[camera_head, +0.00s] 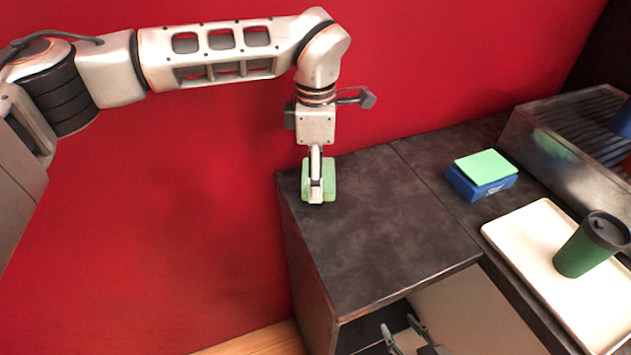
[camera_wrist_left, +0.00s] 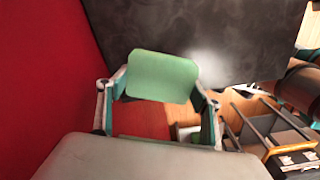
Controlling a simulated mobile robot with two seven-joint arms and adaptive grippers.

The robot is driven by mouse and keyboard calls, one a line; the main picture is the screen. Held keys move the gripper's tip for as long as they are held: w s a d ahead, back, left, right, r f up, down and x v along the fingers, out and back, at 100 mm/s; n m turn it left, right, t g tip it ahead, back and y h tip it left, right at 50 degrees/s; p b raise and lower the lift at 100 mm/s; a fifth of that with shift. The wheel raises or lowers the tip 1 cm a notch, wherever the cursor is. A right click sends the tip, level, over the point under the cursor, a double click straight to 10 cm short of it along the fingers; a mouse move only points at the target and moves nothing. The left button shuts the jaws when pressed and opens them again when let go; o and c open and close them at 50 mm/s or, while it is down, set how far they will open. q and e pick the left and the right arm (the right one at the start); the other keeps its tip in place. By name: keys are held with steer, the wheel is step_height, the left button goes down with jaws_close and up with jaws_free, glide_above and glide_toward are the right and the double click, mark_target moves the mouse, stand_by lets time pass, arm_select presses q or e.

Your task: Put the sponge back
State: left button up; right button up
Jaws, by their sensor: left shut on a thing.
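The light green sponge (camera_head: 329,182) is in my left gripper (camera_head: 316,196), at the back left corner of the dark counter. In the left wrist view the sponge (camera_wrist_left: 162,76) sits between the two fingertips of the left gripper (camera_wrist_left: 160,88). I cannot tell whether the sponge touches the counter. A blue block with a light green top (camera_head: 484,172) stands further right on the counter. My right gripper (camera_head: 399,324) is at the bottom of the head view, its fingers apart and empty, by the cabinet's open front.
The dark counter (camera_head: 385,240) is bare in its left part. A white tray (camera_head: 520,232) with a green, dark-lidded cup (camera_head: 588,245) is at the right. A metal grated unit (camera_head: 560,120) stands behind it. A red wall (camera_head: 180,220) borders the counter.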

arm_select(q)
steer(key=shift+f, duration=1.45)
steer(key=shift+f, duration=0.2)
steer(key=o, duration=1)
steer(key=shift+o, duration=0.2)
steer(key=shift+r, duration=0.1)
step_height(320, 180, up, 12)
steer(key=shift+r, duration=0.15)
